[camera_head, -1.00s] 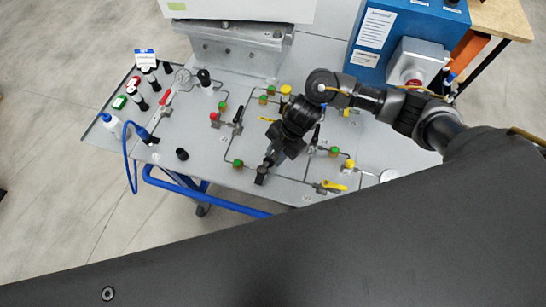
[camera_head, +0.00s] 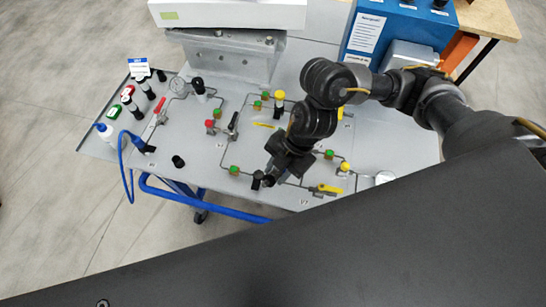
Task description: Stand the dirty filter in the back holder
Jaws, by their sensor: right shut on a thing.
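My right gripper (camera_head: 268,177) is over the front middle of the grey panel. It is shut on a small dark cylinder (camera_head: 257,180), which looks like the dirty filter; the gripper partly hides it. I cannot tell whether the cylinder touches the panel. A black cup-like piece (camera_head: 178,161) stands on the panel to the left of the gripper. I cannot tell which place is the back holder. My left gripper is not in view.
Pipes with green fittings and a yellow-handled valve (camera_head: 326,188) lie close to the right gripper. A red-handled valve (camera_head: 159,105), a gauge (camera_head: 178,84) and a blue hose (camera_head: 124,165) are on the left. A blue box (camera_head: 395,32) stands at the back right.

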